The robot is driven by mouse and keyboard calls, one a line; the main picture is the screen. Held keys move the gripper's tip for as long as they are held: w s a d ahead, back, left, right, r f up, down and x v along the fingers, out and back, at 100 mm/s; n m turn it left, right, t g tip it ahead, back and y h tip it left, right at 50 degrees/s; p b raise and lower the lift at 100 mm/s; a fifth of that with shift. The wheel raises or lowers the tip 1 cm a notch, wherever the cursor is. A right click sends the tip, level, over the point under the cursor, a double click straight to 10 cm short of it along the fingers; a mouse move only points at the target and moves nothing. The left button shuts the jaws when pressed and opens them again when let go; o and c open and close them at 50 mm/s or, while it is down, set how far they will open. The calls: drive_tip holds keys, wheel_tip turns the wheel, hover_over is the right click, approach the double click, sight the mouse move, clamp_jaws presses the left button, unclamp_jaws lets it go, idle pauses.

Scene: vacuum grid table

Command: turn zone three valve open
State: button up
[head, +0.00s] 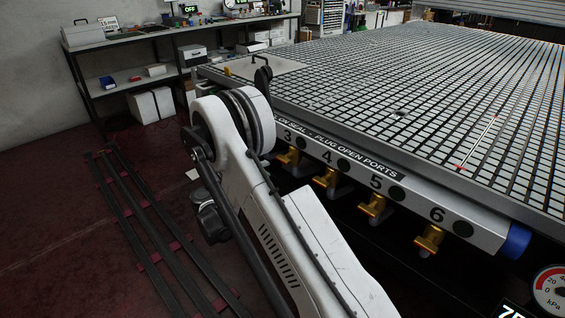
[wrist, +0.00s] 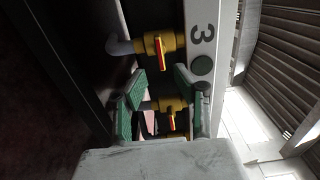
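The zone three valve shows in the wrist view as a yellow body with a red-edged handle (wrist: 158,50), beside the printed 3. Its handle lies across the white pipe that runs left. In the head view the valve (head: 289,157) is gold, under the 3 on the table's front rail. My gripper (wrist: 160,86) is open, with green pads apart and nothing between them held. Its tips are below the zone three valve in the wrist view. A second yellow valve (wrist: 170,112) shows between the fingers, its number hidden. My gripper is hidden in the head view.
Other gold valves stand along the rail (head: 415,191) under 4 (head: 327,156), 5 (head: 376,183) and 6 (head: 437,214). The grid tabletop (head: 400,85) is above them. A workbench (head: 130,43) is at the back left. Floor rails (head: 150,235) run at left.

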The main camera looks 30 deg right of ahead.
drive_tip(key=b+x, duration=0.2)
drive_tip(key=x, duration=0.7)
drive_tip(key=shift+w+d, duration=0.1)
drive_tip(key=shift+d, duration=0.25)
drive_tip(key=shift+c, duration=0.5)
clamp_jaws()
